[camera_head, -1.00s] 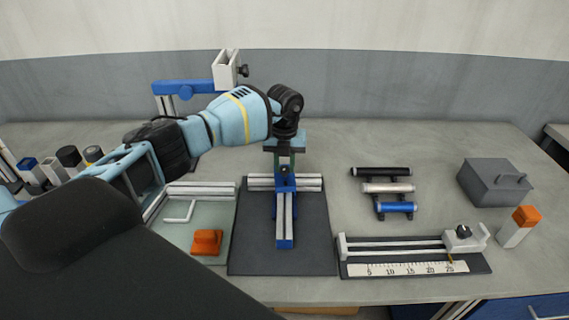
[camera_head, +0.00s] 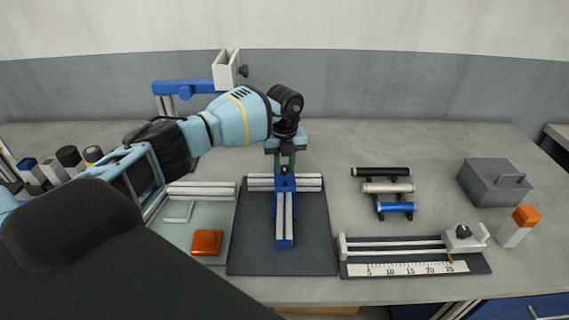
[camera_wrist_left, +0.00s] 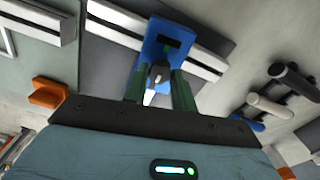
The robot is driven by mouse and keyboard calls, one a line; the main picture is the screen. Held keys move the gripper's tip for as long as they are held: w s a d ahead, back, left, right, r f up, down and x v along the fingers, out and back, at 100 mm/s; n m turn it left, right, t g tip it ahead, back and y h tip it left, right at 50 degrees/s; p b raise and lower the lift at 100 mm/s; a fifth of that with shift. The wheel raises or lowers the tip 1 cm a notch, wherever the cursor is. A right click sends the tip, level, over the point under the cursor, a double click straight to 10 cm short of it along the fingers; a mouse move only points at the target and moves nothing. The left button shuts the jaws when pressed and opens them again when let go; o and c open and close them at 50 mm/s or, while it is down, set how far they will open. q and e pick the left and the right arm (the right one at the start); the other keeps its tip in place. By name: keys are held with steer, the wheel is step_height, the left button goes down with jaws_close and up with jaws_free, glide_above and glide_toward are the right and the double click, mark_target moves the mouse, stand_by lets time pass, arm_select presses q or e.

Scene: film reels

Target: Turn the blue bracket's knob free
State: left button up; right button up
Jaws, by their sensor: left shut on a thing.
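The blue bracket (camera_head: 286,184) sits where a light metal rail crosses a lengthwise rail on the dark mat. In the left wrist view the blue bracket (camera_wrist_left: 152,45) shows a dark slot and a grey-black knob (camera_wrist_left: 158,72). My left gripper (camera_head: 286,165) reaches down over the bracket from behind. In the wrist view its green fingers (camera_wrist_left: 160,80) are shut on the knob, one on each side. In the head view the fingers and wrist largely hide the knob. My right gripper is in neither view.
An orange block (camera_head: 207,242) and an L-shaped key lie on a tray left of the mat (camera_head: 320,255). Black, silver and blue bars (camera_head: 396,207) lie to the right. A ruler fixture (camera_head: 420,268) stands front right, with a grey box (camera_head: 495,182) behind.

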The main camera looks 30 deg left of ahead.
mark_target(284, 168)
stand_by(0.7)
arm_select(q)
steer(key=o, duration=1)
steer(key=shift+r, duration=0.1)
step_height(284, 168, up, 8)
steer(key=shift+f, duration=0.1)
